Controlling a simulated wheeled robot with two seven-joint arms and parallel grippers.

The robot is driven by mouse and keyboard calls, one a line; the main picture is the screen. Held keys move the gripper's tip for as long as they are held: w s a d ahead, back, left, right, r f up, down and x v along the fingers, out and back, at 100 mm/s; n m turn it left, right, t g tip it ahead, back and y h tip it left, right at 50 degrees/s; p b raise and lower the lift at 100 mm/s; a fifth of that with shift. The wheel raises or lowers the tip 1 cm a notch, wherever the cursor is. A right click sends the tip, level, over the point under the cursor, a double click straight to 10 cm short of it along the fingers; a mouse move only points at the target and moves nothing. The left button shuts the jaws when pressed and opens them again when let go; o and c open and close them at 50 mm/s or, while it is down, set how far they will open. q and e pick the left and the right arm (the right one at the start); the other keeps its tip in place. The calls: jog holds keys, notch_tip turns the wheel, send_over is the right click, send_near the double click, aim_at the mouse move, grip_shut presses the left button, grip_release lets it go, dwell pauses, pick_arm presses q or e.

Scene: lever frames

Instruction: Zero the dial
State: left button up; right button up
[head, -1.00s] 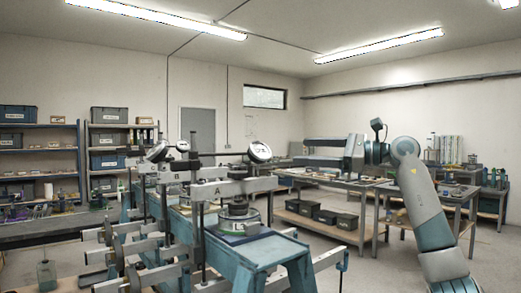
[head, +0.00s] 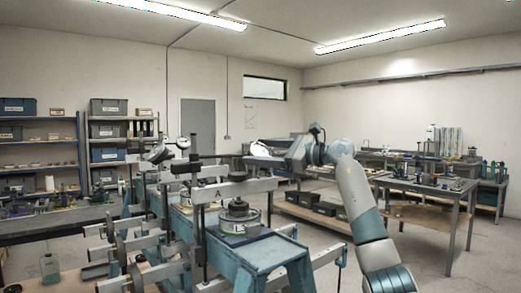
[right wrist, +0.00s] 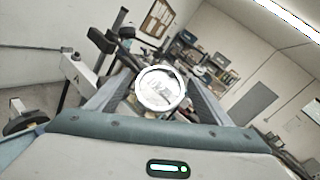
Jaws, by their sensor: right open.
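A round white-faced dial with a metal rim (right wrist: 160,88) shows large in the right wrist view, between the two dark fingers of my right gripper. In the head view the dial (head: 259,149) is partly covered by my right gripper (head: 257,159), which reaches in from the right at its height. The gripper is open; I cannot tell whether a finger touches the dial. The face is too washed out to read a needle. The dial stands above a teal lever frame (head: 262,258) with a beam marked A (head: 240,187). My left gripper is out of view.
Another dial (head: 158,153) stands further left on the frames. A stack of round weights (head: 239,212) sits on the frame below the beam. Upright rods and weighted arms crowd the left side. A side table (head: 425,187) stands at right, with open floor before it.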

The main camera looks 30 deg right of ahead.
jog(key=shift+w, duration=0.1)
jog(key=c, duration=1)
jog(key=shift+c, duration=0.2)
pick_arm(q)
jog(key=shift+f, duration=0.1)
pick_arm(e)
jog(key=shift+f+m+t+h, duration=0.1)
jog(key=shift+m+t+h, duration=0.2)
jog(key=shift+m, duration=0.1)
jog(key=shift+m+b, duration=0.3)
jog(key=shift+b, duration=0.1)
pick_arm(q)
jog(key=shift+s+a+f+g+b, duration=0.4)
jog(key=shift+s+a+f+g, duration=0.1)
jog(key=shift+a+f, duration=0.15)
pick_arm(e)
jog(key=shift+m+t+h, duration=0.9)
jog(key=shift+m+h, duration=0.2)
jog(key=shift+m, duration=0.3)
